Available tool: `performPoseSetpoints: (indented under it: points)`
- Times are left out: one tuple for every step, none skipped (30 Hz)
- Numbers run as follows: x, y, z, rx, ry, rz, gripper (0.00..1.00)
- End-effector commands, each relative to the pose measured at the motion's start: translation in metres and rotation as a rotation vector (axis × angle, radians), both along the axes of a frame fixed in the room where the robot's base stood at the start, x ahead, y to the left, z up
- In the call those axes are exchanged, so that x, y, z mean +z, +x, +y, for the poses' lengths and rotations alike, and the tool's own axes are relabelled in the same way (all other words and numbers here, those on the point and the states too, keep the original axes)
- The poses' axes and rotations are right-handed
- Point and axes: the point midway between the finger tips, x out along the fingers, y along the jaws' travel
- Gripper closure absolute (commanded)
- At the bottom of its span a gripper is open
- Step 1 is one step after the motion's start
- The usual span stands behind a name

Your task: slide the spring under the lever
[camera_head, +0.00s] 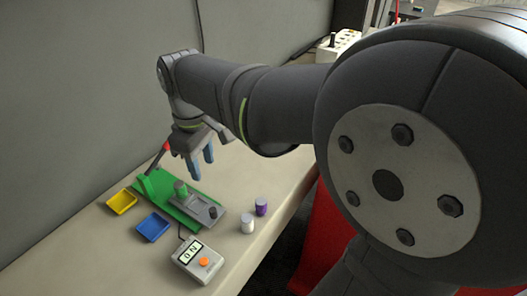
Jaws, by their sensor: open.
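A green fixture (163,200) stands on the bench, with a lever (156,158) tilted up at its far left end and tipped by a red knob. A short green cylinder (180,188) stands upright on the fixture, near its middle. A white cylinder (247,224) and a purple cylinder (261,207) stand on the bench to the right. I cannot make out coils, so I cannot tell which piece is the spring. My gripper (201,165) points down with blue fingers apart, above and behind the fixture, right of the lever. Nothing shows between the fingers.
A yellow tray (121,211) and a blue tray (138,235) lie left of the fixture. A grey box with a display and orange button (203,262) sits in front. A pale holed block (338,46) stands farther back. A wall (70,90) runs behind the bench.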

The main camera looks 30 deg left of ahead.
Motion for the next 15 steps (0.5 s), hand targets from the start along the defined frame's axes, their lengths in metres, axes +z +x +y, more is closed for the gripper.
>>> performPoseSetpoints:
  points:
    - [-0.008,0.0,-0.001,-0.001,-0.005,0.002,0.59]
    - [-0.014,0.0,-0.001,-0.001,-0.005,0.002,0.59]
    - [-0.021,0.0,-0.002,-0.001,-0.005,0.002,0.59]
    - [-0.028,0.0,-0.001,-0.002,-0.005,0.002,0.59]
    - [-0.035,0.0,-0.002,-0.002,-0.007,0.003,0.59]
    - [-0.043,0.0,-0.001,-0.002,-0.006,0.002,0.59]
    - [-0.05,0.0,-0.002,-0.002,-0.006,0.003,0.59]
    - [-0.057,0.0,-0.002,-0.002,-0.006,0.002,0.59]
    - [-0.066,0.0,-0.001,-0.002,-0.006,0.002,0.59]
    - [-0.073,0.0,-0.002,-0.003,-0.007,0.003,0.59]
    - [-0.079,0.0,-0.002,-0.003,-0.006,0.002,0.59]
    - [-0.088,0.0,-0.002,-0.003,-0.006,0.002,0.59]
    - [-0.095,0.0,-0.002,-0.003,-0.007,0.003,0.59]
    - [-0.101,0.0,-0.002,-0.003,-0.006,0.002,0.59]
    - [-0.109,0.0,-0.002,-0.003,-0.006,0.002,0.59]
